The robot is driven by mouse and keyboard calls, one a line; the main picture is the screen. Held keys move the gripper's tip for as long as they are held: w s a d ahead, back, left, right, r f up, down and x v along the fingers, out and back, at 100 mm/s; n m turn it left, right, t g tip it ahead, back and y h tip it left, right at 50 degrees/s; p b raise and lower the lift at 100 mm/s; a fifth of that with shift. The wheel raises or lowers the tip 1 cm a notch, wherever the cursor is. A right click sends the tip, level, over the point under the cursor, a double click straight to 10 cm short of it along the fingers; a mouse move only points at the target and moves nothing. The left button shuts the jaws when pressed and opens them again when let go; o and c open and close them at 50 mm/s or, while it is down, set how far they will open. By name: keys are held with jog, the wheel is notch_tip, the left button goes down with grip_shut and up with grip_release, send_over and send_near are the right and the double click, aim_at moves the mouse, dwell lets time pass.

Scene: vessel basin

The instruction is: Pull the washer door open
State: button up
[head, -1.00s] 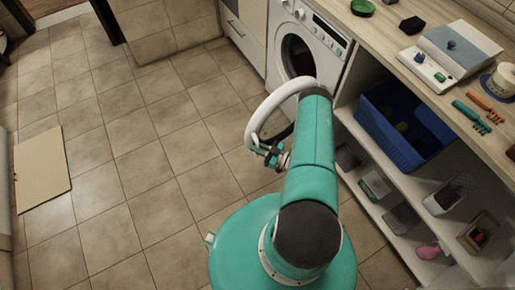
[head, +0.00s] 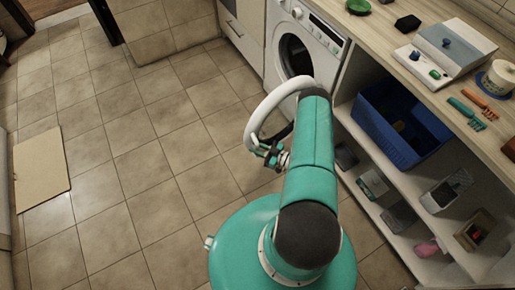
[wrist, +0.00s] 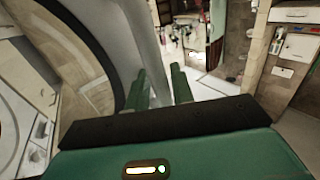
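The white washer (head: 325,42) stands at the top centre of the head view, its dark round drum opening showing. Its door (head: 256,112), a white ring, stands swung out from the front; my arm hides its right part. My gripper (head: 268,153) is at the door's lower free edge. In the wrist view (wrist: 160,88) its two green fingers are apart, with the rim between them. I cannot tell whether both fingers touch it.
A wooden counter (head: 405,72) with several small items runs along the right. Below it, a blue bin (head: 385,130) and small goods sit on open shelving. The tiled floor (head: 140,170) to the left is mostly clear, with a flat tan panel (head: 42,172) at the far left.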

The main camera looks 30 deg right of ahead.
jog(key=v, duration=1.4)
jog(key=shift+a, duration=0.1)
